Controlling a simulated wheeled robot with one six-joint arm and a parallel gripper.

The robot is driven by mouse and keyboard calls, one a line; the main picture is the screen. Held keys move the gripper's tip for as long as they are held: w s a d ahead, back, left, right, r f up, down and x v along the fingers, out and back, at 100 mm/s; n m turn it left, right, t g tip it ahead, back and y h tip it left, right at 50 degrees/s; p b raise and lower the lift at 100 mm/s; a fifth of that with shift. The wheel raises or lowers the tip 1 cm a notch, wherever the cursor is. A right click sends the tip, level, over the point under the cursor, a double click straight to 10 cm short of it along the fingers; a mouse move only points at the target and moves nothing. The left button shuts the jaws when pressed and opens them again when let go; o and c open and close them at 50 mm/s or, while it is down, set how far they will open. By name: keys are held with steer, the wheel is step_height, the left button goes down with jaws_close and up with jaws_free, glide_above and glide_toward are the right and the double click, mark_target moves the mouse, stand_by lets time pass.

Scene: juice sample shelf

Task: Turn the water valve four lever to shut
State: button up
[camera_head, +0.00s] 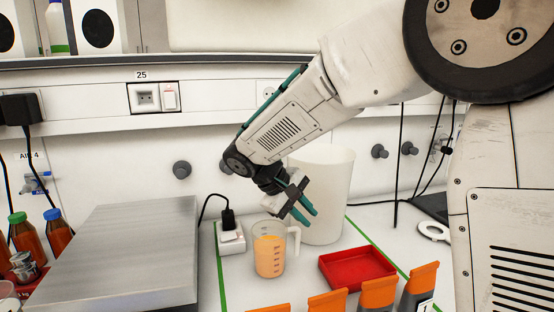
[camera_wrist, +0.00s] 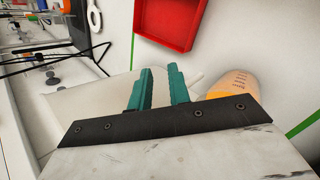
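No lever that I can read as water valve four shows. At the left edge of the head view, a wall valve with a blue lever (camera_head: 38,182) sits under a label that seems to read "AIR 4". At the right, a small dark wall fitting (camera_head: 446,150) is partly behind my arm, and its label is too small to read. My gripper (camera_head: 304,203) has teal fingers, parted and empty. It hangs in front of the tall white container, above and right of the juice jug, far from both fittings. The fingers also show in the wrist view (camera_wrist: 157,88).
A jug of orange juice (camera_head: 270,256), a tall white container (camera_head: 333,190) and a red tray (camera_head: 357,268) crowd the bench below my gripper. Grey wall knobs (camera_head: 181,170) line the back. Brown bottles (camera_head: 58,232) and a steel box (camera_head: 130,250) stand left.

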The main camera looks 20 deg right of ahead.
steer(key=w+a+t+h, duration=0.2)
steer(key=w+a+h, duration=0.1)
steer(key=w, duration=0.6)
steer(key=w+a+t+h, duration=0.2)
steer(key=w+a+t, duration=0.15)
steer(key=w, duration=0.55)
steer(key=w+r+h, duration=0.2)
steer(key=w+r, duration=0.2)
steer(key=r, duration=0.3)
steer(key=shift+m+t, duration=0.45)
steer(key=shift+m, duration=0.05)
steer(key=shift+x, duration=3.8)
steer(key=shift+w+a+f, duration=0.1)
steer(key=shift+w, duration=0.05)
jaws_close()
